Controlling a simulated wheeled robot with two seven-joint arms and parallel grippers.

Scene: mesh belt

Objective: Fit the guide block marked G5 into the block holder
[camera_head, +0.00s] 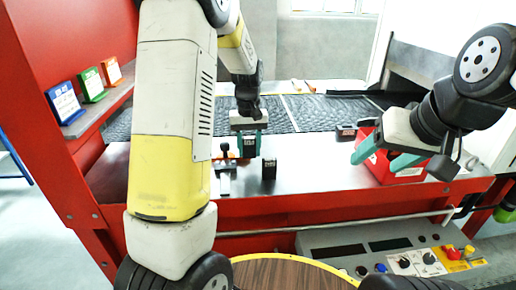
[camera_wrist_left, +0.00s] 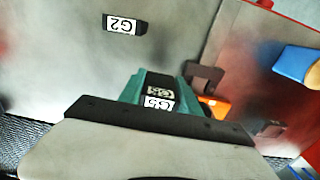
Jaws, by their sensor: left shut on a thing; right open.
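My left gripper (camera_head: 250,148) is shut on a dark guide block (camera_head: 250,150) above the metal tabletop. In the left wrist view the held block (camera_wrist_left: 158,92) sits between the teal fingers, with white labels facing the camera; their upside-down marking looks like G5 but is hard to read. A dark bracket-like fixture with an orange part (camera_head: 223,155), which looks like the block holder, stands just left of the held block; whether they touch is unclear. My right gripper (camera_head: 385,157) is open at the red bin on the right.
A dark block (camera_head: 269,168) stands right of the held block; a block marked G2 (camera_wrist_left: 124,24) shows in the left wrist view. Another dark block (camera_head: 345,131) lies farther right. The red bin (camera_head: 398,176) is at right, the mesh belt (camera_head: 310,112) behind. Coloured cards (camera_head: 64,102) stand left.

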